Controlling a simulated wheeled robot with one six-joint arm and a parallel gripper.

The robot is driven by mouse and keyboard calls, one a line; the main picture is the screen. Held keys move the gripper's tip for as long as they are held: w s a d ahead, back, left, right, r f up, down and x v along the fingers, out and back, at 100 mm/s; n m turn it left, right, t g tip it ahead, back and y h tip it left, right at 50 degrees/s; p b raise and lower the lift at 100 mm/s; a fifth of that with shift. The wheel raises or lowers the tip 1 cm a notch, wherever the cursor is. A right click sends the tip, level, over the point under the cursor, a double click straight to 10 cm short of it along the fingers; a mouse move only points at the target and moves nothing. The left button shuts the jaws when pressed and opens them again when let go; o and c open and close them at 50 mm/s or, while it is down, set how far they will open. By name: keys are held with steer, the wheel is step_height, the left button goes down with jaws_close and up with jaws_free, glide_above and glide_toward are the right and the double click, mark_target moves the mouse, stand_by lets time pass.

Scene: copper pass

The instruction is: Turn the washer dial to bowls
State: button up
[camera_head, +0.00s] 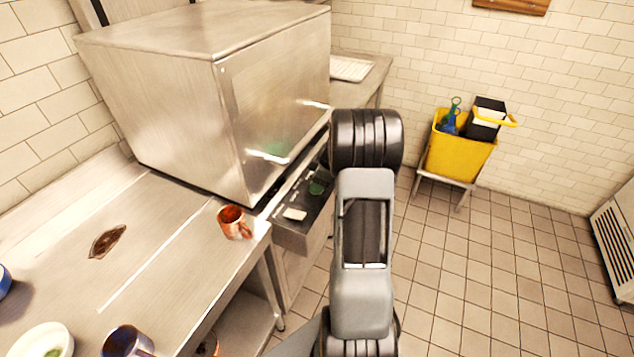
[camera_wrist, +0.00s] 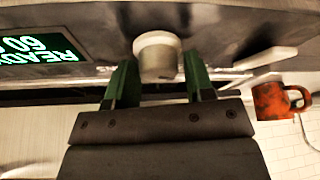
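The steel washer (camera_head: 215,95) stands on the counter, with a dark control panel (camera_head: 290,225) below its front. In the wrist view, which is upside down, the pale round dial (camera_wrist: 157,55) sticks out from the panel. My gripper (camera_wrist: 160,68) has its two green fingers on either side of the dial, apart from each other. I cannot tell whether they touch it. A green-lit display (camera_wrist: 45,48) reads "READY 60". The dial's marks are not readable. In the head view my arm hides the gripper and the dial.
A copper mug (camera_head: 234,222) stands at the counter edge beside the washer; it also shows in the wrist view (camera_wrist: 272,101). A yellow bucket (camera_head: 458,155) stands by the wall.

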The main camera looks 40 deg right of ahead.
steer(key=c, duration=0.6)
steer(key=shift+f+b, duration=0.1)
steer(key=shift+b, duration=0.25)
steer(key=shift+f+m+b, duration=0.15)
steer(key=shift+m+b, duration=0.55)
steer(key=shift+m+t+h+b, duration=0.3)
steer(key=shift+m+h+b, duration=0.1)
steer(key=shift+m+b, duration=0.4)
steer(key=m+h+b, duration=0.1)
steer(key=m, duration=0.1)
steer(key=m+b, duration=0.1)
steer(key=m, duration=0.1)
steer(key=shift+a+t+h, duration=0.15)
steer(key=shift+t+h, duration=0.15)
steer(key=shift+h, duration=0.1)
steer(key=shift+r+m+h+p, duration=0.2)
steer(key=shift+m+h, duration=0.15)
steer(key=shift+m, duration=0.75)
steer(key=shift+r+m+h+p, duration=0.15)
steer(key=shift+m+h, duration=0.2)
steer(key=shift+m, duration=0.75)
steer(key=shift+f+m, duration=0.15)
steer(key=shift+m, duration=0.15)
